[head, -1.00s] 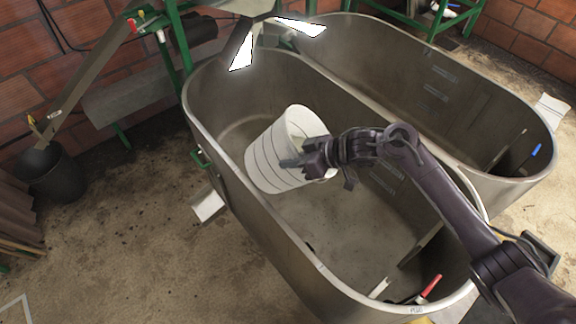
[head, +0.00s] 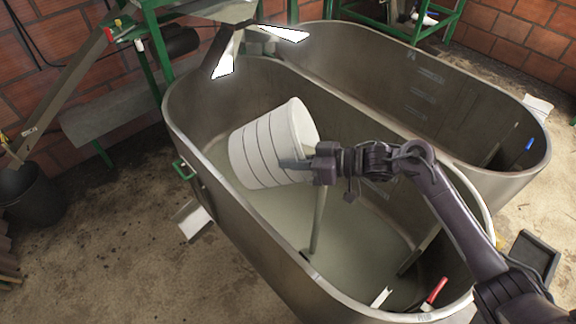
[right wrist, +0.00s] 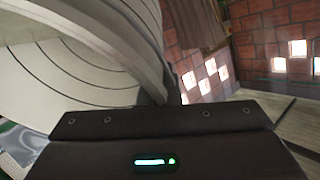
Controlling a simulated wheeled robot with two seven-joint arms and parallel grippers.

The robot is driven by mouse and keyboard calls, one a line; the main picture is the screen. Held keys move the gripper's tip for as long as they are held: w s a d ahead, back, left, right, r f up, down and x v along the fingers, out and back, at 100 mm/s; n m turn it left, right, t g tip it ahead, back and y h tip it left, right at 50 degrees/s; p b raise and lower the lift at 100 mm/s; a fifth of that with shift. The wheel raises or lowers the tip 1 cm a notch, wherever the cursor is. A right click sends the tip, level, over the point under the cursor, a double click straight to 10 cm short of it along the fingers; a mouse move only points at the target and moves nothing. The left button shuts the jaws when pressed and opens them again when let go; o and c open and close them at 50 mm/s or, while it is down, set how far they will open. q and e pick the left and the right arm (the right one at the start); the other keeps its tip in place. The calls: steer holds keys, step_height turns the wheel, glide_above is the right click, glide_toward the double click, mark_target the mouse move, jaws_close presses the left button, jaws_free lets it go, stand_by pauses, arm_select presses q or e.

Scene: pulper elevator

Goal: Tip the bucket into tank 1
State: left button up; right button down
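A white ribbed bucket (head: 265,147) hangs over the inside of the near steel tank (head: 225,215), strongly tilted with its mouth to the right. A stream (head: 318,222) falls from its mouth into the tank, where pale, murky liquid (head: 275,215) covers the floor. My right gripper (head: 298,163) is shut on the bucket's wall near the rim. In the right wrist view the bucket (right wrist: 60,60) fills the left side, close to the gripper body; the fingertips are hidden there. My left gripper is not in view.
A second steel tank (head: 440,90) stands alongside, behind the near one. A red-handled tool (head: 436,291) is at the near tank's right end. Bright metal chute flaps (head: 226,62) hang above the far left end. A dark bucket (head: 30,197) stands on the floor at left.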

steer(key=shift+d+f+t+y+b, duration=0.15)
steer(key=shift+d+f+y+b, duration=0.25)
steer(key=shift+b, duration=0.55)
steer(key=shift+d+f+t+y+b, duration=0.2)
steer(key=shift+d+y+b, duration=0.35)
steer(key=shift+b, duration=0.4)
steer(key=s+d+f+m+t+y+b, duration=0.1)
steer(key=d+f+m+t+y+b, duration=0.2)
steer(key=d+y+b, duration=0.5)
steer(key=d+b, duration=0.2)
steer(key=b, duration=0.2)
steer(key=shift+f+t, duration=0.3)
steer(key=shift+t, duration=0.05)
steer(key=shift+d, duration=0.1)
stand_by(0.4)
